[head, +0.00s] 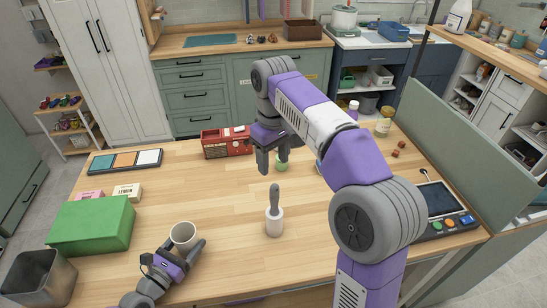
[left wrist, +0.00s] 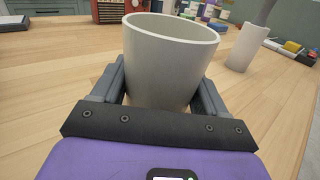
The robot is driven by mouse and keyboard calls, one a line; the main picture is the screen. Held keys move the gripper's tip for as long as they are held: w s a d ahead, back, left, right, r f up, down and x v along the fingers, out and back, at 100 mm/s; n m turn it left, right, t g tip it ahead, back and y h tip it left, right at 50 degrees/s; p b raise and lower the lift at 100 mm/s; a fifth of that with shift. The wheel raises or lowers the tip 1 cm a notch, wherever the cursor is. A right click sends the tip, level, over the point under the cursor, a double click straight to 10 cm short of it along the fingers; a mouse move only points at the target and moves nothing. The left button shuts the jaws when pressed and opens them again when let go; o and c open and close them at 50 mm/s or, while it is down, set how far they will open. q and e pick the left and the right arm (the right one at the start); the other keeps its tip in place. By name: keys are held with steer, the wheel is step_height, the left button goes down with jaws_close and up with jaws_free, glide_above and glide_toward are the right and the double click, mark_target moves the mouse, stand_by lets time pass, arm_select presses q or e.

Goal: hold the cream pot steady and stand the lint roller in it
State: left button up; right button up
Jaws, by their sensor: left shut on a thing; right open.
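The cream pot (head: 184,234) stands upright on the table at the front left, its mouth open and empty as far as I can see. My left gripper (head: 183,252) is shut on it, with a finger on each side; the pot also fills the middle of the left wrist view (left wrist: 168,65). The lint roller (head: 274,222) stands upright on the table to the right of the pot, white roll down and grey handle up. Its white roll shows in the left wrist view (left wrist: 246,47). My right gripper (head: 272,160) is open and empty, pointing down above and behind the lint roller.
A green box (head: 92,226) and a metal bin (head: 38,280) are left of the pot. A red toolbox-like case (head: 226,142) and a tray of coloured panels (head: 125,161) stand farther back. A small green item (head: 282,168) is behind the roller. Table between pot and roller is clear.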

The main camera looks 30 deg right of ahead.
arm_select(q)
steer(key=o, duration=1.1)
steer(key=shift+a, duration=0.1)
